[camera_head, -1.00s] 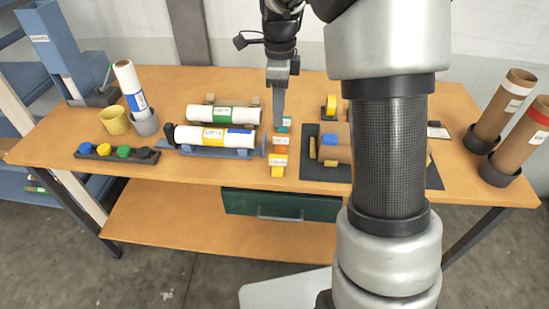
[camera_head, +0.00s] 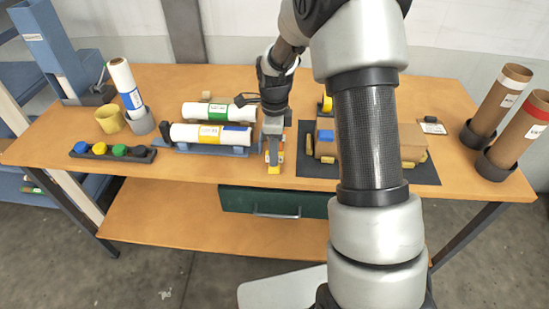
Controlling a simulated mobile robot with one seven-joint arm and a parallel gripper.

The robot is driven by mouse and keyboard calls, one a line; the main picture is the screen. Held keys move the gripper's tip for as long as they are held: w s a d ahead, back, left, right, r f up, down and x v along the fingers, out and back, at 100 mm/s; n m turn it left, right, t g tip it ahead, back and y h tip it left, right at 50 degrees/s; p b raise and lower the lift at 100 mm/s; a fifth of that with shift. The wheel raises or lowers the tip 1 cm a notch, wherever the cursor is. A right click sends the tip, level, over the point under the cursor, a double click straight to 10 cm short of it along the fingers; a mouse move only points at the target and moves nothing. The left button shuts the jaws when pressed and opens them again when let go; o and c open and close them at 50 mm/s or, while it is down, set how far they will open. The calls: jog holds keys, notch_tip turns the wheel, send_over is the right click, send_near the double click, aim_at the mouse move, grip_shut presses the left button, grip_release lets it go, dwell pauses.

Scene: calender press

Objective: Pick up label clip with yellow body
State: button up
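The label clip with yellow body (camera_head: 274,169) is at the near end of a short row of clips near the table's front edge, right of the white rolls. Only its lower front part shows. My gripper (camera_head: 273,158) points down over the row, with its fingertips at or just above the yellow clip. The fingers line up in this view, so I cannot tell whether they are open or touch the clip. An orange clip (camera_head: 281,150) shows only as a sliver behind the fingers. The teal clip is hidden by my gripper.
Two white rolls (camera_head: 218,111) lie on blue cradles to the left. A dark mat (camera_head: 316,171) with a cardboard piece and yellow and blue parts is close on the right, partly behind my arm. Brown tubes (camera_head: 500,92) stand at the far right.

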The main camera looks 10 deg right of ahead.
jog(key=shift+f, duration=0.8)
grip_shut()
notch_tip(320, 180, up, 10)
jog(key=shift+r, duration=0.1)
